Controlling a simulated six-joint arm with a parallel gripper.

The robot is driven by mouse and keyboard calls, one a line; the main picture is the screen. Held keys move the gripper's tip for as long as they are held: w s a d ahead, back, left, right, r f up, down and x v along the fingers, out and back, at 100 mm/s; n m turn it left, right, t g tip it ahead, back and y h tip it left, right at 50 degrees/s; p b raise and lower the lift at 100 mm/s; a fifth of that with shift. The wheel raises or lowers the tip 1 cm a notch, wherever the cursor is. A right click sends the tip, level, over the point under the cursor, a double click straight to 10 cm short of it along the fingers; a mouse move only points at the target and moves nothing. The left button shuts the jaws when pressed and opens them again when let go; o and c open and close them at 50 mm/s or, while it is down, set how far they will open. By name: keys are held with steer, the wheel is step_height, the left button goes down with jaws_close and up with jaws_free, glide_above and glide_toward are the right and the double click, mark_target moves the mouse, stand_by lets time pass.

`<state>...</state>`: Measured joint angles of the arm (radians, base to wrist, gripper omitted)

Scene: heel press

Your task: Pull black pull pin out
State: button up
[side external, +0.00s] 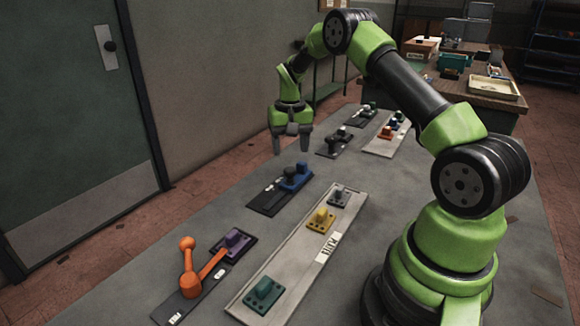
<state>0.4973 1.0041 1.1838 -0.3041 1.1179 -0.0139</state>
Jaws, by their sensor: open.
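My gripper (290,148) hangs fingers down above the table, open and empty, with its two grey fingers apart. No part can be clearly told as the black pull pin from here. A dark grey to black piece (341,192) sits at the far end of a long pale plate (266,262), to the right of and below my gripper in the picture. A dark knobbed piece (290,173) stands beside a blue block on a dark plate, below my gripper. Another dark fixture (337,136) stands on a dark plate to the right of my gripper. My gripper touches none of these.
The long pale plate also bears a yellow block (321,220) and a teal block (263,294). An orange lever (188,266) rises at the front left beside a purple block (236,240). More small fixtures (387,133) stand at the back. Bare grey table lies between the plates.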

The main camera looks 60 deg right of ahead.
mark_target(290, 169)
step_height(290, 169, down, 6)
steer(key=shift+f, duration=0.1)
